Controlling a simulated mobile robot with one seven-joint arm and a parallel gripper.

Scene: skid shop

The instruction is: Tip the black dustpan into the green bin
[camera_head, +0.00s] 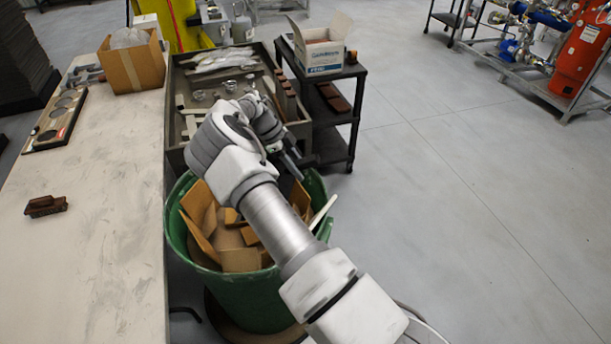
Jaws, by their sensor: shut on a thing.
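The green bin (250,295) stands on the floor to the right of the long bench. It is open at the top and holds several tan cardboard pieces (241,260). My arm reaches across the bin, and my gripper (290,150) is above its far side. The gripper is small and partly hidden by my wrist. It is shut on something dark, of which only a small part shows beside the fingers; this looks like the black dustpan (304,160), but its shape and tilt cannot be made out.
The bench (95,250) at left bears a brown block-like thing (46,206), a tray with round holes (57,118) and a cardboard box (133,66). Behind the bin are a metal-parts tray (180,87) and a dark cart (354,110).

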